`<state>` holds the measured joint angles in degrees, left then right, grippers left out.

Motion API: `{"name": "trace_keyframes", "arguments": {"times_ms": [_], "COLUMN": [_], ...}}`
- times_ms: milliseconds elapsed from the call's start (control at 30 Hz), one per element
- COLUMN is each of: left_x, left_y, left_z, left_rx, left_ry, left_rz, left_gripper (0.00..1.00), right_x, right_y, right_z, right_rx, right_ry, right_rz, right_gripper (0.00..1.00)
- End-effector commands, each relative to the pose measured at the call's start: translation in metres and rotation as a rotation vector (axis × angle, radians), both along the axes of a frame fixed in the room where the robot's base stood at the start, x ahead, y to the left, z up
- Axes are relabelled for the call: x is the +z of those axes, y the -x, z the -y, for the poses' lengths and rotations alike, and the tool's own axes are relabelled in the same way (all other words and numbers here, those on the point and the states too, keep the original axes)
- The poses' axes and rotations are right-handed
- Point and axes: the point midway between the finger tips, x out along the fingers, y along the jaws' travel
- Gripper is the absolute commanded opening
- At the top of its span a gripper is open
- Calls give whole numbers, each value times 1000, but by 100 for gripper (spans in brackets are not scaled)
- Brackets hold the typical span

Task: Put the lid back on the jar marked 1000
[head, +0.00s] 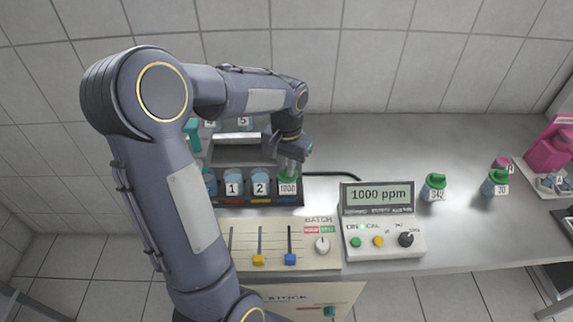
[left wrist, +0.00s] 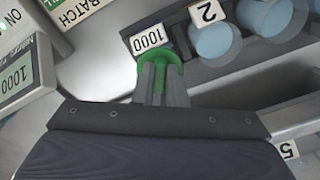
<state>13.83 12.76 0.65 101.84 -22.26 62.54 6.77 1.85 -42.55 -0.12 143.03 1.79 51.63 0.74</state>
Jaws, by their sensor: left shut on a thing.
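The jar marked 1000 (head: 288,188) stands at the right end of the front row of the dark rack, and its label shows in the left wrist view (left wrist: 147,40). My left gripper (head: 291,166) points down over this jar. It is shut on the green lid (left wrist: 160,56), whose rim shows just above the label in the head view (head: 287,178). The lid is at the jar's mouth and hides it. I cannot tell whether the lid is seated or just above. My right gripper is not in view.
Open jars marked 1 (head: 232,186) and 2 (head: 260,185) stand left of it in the rack (head: 272,202). A meter reading 1000 ppm (head: 379,195) is to the right. Green-lidded jars marked 542 (head: 435,187) and 30 (head: 496,182) stand farther right, with clear bench between.

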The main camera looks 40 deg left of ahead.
Motion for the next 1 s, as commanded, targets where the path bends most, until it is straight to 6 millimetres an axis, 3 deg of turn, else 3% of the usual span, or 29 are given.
{"name": "trace_keyframes", "arguments": {"times_ms": [133,167,333,533,700,1000], "left_x": [0,0,0,0,0,1], "left_y": [0,0,0,0,0,0], "left_z": [0,0,0,0,0,0], "left_rx": [0,0,0,0,0,0], "left_ry": [0,0,0,0,0,0], "left_rz": [0,0,0,0,0,0], "left_gripper": [0,14,36,37,59,59], "right_x": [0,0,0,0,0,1], "right_y": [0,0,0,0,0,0], "right_z": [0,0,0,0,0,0], "right_rx": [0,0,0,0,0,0], "right_ry": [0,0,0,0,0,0], "right_rz": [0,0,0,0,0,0], "right_gripper": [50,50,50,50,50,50]}}
